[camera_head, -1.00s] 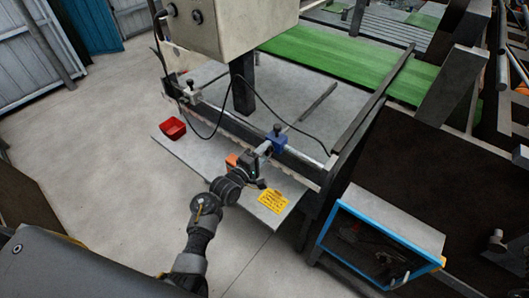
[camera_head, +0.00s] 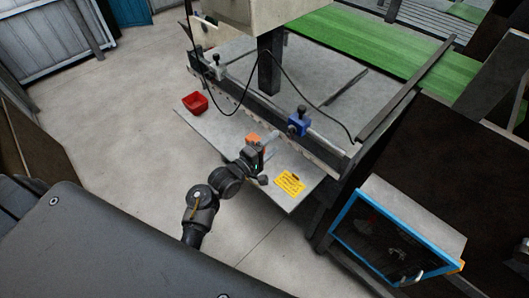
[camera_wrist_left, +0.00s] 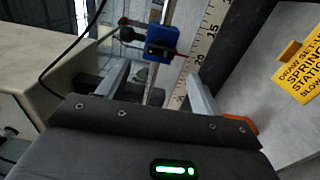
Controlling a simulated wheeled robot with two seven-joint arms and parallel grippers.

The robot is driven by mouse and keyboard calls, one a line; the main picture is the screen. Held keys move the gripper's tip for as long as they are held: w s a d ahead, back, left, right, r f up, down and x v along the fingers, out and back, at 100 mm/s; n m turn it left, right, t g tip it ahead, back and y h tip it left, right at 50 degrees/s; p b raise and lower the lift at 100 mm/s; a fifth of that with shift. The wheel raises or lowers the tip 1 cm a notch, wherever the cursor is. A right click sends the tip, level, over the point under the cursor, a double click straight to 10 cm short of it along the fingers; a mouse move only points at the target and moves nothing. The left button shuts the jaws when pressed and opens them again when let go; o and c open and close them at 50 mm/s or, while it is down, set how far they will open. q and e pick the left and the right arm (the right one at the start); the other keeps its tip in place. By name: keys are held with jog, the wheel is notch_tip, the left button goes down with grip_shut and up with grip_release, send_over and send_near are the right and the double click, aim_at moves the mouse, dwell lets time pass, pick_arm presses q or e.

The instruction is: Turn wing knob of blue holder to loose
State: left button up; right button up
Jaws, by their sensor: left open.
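The blue holder (camera_head: 297,123) sits on the long rail at the front of the machine, with a dark knob (camera_head: 301,109) on top. In the left wrist view the blue holder (camera_wrist_left: 161,46) shows beyond the fingers, with a dark round knob (camera_wrist_left: 127,34) at its left. I cannot tell which way the knob is turned. My left gripper (camera_head: 267,147) is short of the holder, above the grey table, and touches nothing that I can see. In the left wrist view its two fingers (camera_wrist_left: 158,84) are spread and empty. My right gripper is not in view.
A grey holder (camera_head: 216,68) sits farther left on the rail. A black cable (camera_head: 238,101) hangs nearby. A blue-framed cabinet (camera_head: 345,219) stands at right.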

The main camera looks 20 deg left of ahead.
pick_arm(q)
jog(key=shift+b+v, duration=0.3)
jog(key=shift+v, duration=1.5)
jog(key=s+a+f+m+g+y, duration=0.15)
jog(key=s+m+g, duration=0.3)
jog(key=s, duration=0.45)
jog(key=s+a+f+m+g+y, duration=0.1)
jog(key=s+f+m+g+y, duration=0.25)
jog(key=s+m, duration=0.4)
jog(key=s+a+f+m+g+y, duration=0.15)
jog(key=s+m+g, duration=0.3)
jog(key=s, duration=0.65)
notch_tip(320, 180, down, 34)
jog(key=s+g+b, duration=0.1)
jog(key=g+b, duration=0.1)
jog(key=b, duration=0.5)
jog(key=s+a+f+b, duration=0.1)
jog(key=s+f+b, duration=0.1)
jog(key=s+f, duration=0.6)
jog(key=s+a+f+g+b, duration=0.1)
jog(key=s+f+b, duration=0.1)
jog(key=s+f, duration=0.6)
notch_tip(320, 180, down, 4)
jog(key=shift+s+a+f, duration=0.1)
jog(key=shift+s+a, duration=0.1)
jog(key=shift+a, duration=0.1)
